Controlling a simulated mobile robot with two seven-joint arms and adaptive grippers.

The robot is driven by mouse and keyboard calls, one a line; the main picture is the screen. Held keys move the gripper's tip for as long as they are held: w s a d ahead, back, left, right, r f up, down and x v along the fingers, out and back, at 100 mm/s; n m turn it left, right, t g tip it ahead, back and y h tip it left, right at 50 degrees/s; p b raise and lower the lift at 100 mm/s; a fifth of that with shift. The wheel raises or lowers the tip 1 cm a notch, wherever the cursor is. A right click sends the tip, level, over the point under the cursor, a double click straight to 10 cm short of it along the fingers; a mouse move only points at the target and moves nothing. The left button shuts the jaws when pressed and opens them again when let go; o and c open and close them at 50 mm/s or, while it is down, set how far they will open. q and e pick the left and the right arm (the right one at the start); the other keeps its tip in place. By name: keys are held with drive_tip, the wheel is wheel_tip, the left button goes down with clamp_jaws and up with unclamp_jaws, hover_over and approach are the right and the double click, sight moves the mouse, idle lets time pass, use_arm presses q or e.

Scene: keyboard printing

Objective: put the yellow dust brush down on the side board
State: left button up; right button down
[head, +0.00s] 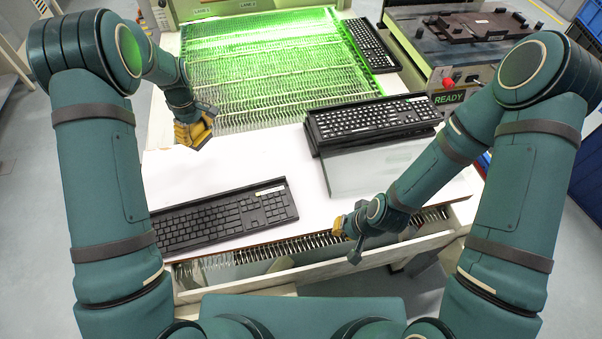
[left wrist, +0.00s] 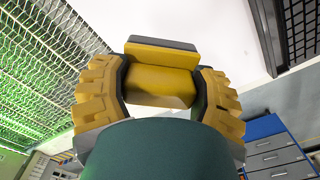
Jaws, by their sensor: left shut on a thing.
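The yellow dust brush (left wrist: 160,80) is between the two yellow-padded fingers of my left gripper (left wrist: 160,95), which is shut on it. In the head view my left gripper (head: 196,130) is over the left edge of the white board (head: 235,165), near the green-lit bed; the brush is hard to tell from the yellow fingers there. I cannot tell whether the brush touches the board. My right gripper (head: 347,224) is low at the board's front right edge; its fingers are too small and turned away to read.
A black keyboard (head: 222,216) lies on the board's front left. A third keyboard (head: 372,45) lies beside the green-lit bed (head: 265,60). The board's middle is clear.

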use_arm(q)
drive_tip(key=shift+w+d+r+m, duration=0.1)
drive_tip(key=shift+w+d+m, duration=0.2)
drive_tip(key=shift+w+d, duration=0.3)
wheel_tip(320, 180, down, 10)
drive_tip(key=shift+s+b, duration=0.1)
drive_tip(key=shift+b, duration=0.2)
drive_tip(key=o, duration=1.4)
wheel_tip(320, 180, up, 12)
drive_tip(key=shift+r+p, duration=0.1)
drive_tip(key=shift+p, duration=0.2)
